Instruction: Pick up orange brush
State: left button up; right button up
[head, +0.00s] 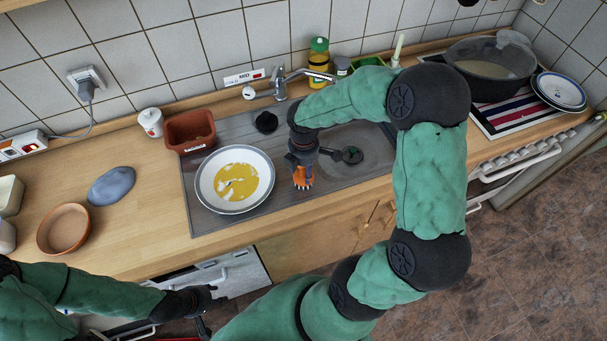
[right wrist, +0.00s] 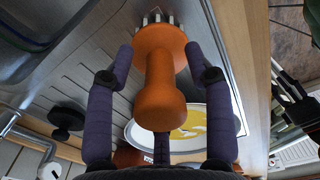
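The orange brush (right wrist: 160,70) has a knobbed handle facing the right wrist camera and pale bristles at its far end. In the head view the brush (head: 302,180) shows below my right gripper (head: 302,165), near the front edge of the sink unit. In the right wrist view the purple fingers of this gripper (right wrist: 160,55) lie on both sides of the brush, and their tips appear to press on its wide head. I cannot tell whether the bristles touch the surface. My left gripper (head: 207,307) is low at the bottom left, before the cabinet front, its opening unclear.
A white plate with yellow food (head: 212,206) sits left of the brush. A dark ladle (head: 350,155) lies in the sink basin (head: 375,145). A terracotta pot (head: 190,130), bowl (head: 64,230) and blue-grey object (head: 112,186) stand left. The counter between them is clear.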

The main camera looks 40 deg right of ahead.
grip_shut()
jog(key=shift+r, duration=0.1)
